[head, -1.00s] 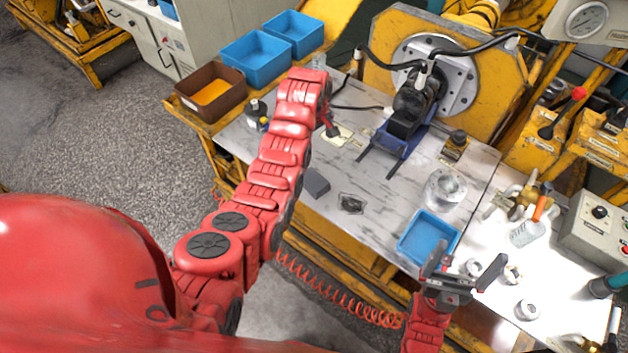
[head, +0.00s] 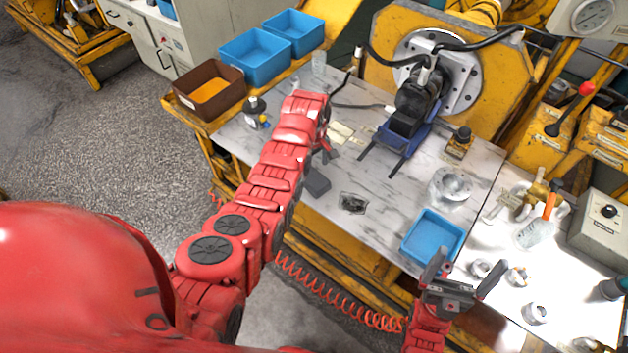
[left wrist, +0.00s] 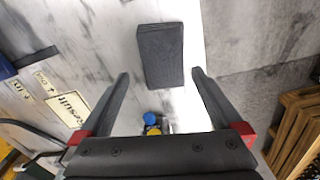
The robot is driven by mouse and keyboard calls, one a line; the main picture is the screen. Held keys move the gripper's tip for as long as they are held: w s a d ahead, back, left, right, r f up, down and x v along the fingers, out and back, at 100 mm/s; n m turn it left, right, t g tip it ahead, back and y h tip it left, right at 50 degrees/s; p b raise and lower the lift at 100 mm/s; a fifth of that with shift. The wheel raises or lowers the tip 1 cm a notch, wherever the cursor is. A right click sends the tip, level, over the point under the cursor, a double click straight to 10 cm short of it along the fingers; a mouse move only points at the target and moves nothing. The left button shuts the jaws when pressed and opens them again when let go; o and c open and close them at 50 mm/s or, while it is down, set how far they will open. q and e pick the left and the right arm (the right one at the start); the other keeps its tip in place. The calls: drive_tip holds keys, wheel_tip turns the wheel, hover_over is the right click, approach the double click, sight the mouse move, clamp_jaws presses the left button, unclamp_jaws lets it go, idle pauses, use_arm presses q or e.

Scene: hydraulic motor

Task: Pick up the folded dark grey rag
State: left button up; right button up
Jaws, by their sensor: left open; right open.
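The folded dark grey rag (head: 316,184) lies flat on the marble-patterned bench near its front edge, just right of my left arm in the head view. In the left wrist view the rag (left wrist: 161,55) is a dark rectangle beyond the fingertips, roughly between their lines. My left gripper (left wrist: 159,75) is open and empty above the bench, apart from the rag. In the head view my left gripper (head: 328,153) is partly hidden by its own arm. My right gripper (head: 462,273) is open and empty near the blue tray.
A crumpled dark piece (head: 352,203) lies right of the rag. A blue tray (head: 432,238), a glass dish (head: 450,187) and a motor on a blue stand (head: 405,137) are further right. The bench edge is close to the rag.

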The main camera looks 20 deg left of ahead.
sight(314, 178)
use_arm(q)
drive_tip(key=f, duration=0.1)
drive_tip(key=f+p, duration=0.1)
drive_tip(key=f, duration=0.1)
drive_tip(key=shift+s+d+f, duration=0.2)
drive_tip(key=shift+s+f, duration=0.1)
drive_tip(key=shift+s, duration=0.05)
drive_tip(key=shift+f, duration=0.85)
drive_tip(key=shift+c, duration=0.3)
drive_tip(key=c, duration=1.1)
drive_tip(key=shift+r, duration=0.2)
